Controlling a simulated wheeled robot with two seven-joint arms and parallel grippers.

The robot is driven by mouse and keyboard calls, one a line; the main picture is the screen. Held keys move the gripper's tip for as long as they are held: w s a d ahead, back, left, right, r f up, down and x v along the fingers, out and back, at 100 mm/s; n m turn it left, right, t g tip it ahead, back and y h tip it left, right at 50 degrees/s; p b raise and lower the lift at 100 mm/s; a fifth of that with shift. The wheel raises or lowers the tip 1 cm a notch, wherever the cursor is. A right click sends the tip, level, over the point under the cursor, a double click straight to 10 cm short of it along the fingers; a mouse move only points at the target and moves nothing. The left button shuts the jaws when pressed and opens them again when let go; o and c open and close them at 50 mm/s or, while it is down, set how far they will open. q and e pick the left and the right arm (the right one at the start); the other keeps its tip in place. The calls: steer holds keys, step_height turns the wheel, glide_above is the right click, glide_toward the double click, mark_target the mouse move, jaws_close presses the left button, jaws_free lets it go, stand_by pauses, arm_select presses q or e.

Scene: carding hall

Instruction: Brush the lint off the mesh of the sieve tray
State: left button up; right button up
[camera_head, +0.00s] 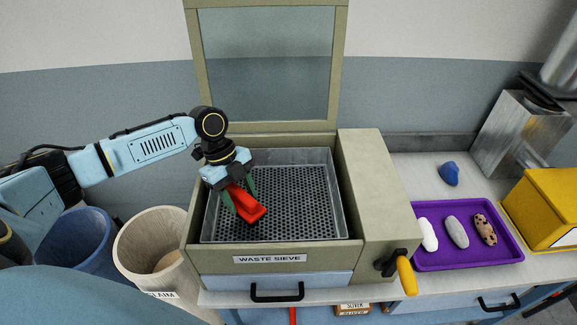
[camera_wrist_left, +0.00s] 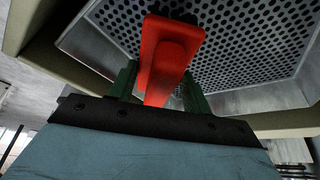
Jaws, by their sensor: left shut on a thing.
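The sieve tray (camera_head: 341,213) sits inside the open box labelled "WASTE SIEVE". Its dark perforated mesh (camera_head: 300,205) shows no clear lint in the head view; the mesh also fills the upper part of the left wrist view (camera_wrist_left: 250,45). My left gripper (camera_head: 240,204) is shut on a red brush (camera_head: 250,208), between green fingers, over the left part of the tray. The brush also shows in the left wrist view (camera_wrist_left: 165,55), its broad end toward the mesh. I cannot tell whether it touches the mesh; its underside is hidden. My right gripper is not in view.
The raised glazed lid (camera_head: 267,65) stands behind the box. A yellow-handled crank (camera_head: 406,275) sticks out at its front right. A purple tray (camera_head: 468,262) with three fibre lumps, a blue lump (camera_head: 449,173) and a yellow box (camera_head: 545,210) are right. Bins (camera_head: 155,245) stand left.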

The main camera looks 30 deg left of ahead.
mark_target(241, 192)
arm_select(q)
steer(key=shift+r, duration=1.5)
